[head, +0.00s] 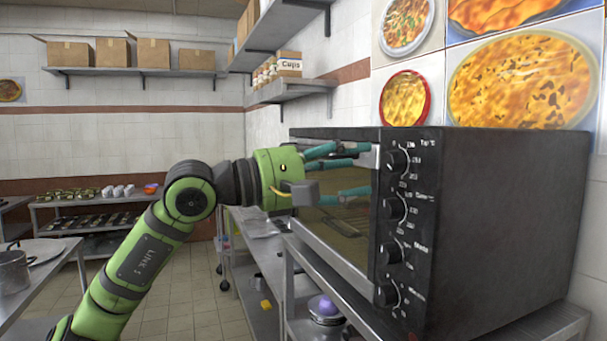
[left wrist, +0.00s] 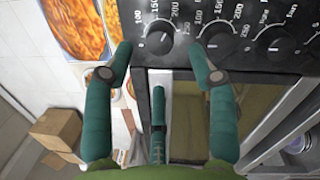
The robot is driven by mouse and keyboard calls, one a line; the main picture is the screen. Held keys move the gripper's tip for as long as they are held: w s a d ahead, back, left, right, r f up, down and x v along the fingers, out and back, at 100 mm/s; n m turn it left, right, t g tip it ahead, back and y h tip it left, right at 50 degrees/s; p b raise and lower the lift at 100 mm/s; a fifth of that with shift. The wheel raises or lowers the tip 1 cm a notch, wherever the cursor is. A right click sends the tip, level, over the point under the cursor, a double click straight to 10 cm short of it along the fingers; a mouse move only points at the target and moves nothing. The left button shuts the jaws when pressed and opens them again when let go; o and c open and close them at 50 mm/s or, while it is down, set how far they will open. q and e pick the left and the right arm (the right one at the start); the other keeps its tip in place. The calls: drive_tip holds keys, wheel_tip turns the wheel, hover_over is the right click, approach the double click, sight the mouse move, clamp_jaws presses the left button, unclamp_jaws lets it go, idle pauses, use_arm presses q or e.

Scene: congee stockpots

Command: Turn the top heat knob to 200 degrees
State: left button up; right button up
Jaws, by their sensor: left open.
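The dark toaster oven (head: 510,210) stands on a metal stand, with a column of several black knobs on its front. The top heat knob (head: 397,161) is the uppermost, under the label Top °C. In the left wrist view the top heat knob (left wrist: 160,38) is at upper centre, with numbers such as 150, 200 and 250 around it; its exact setting is hard to read. My left gripper (head: 360,168) has teal fingers spread open in front of the knob panel. In the left wrist view the open left gripper (left wrist: 161,60) points at the knob, which appears between its fingertips, not grasped. My right gripper is not in view.
The second knob (left wrist: 218,42) lies close to one fingertip. The oven's glass door (head: 335,225) is below my gripper. Wall shelves (head: 135,72) with boxes are at the back, and a pot (head: 15,272) stands on a table at left. The floor between is clear.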

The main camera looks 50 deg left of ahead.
use_arm(q)
drive_tip(key=v, duration=0.7)
idle(0.6)
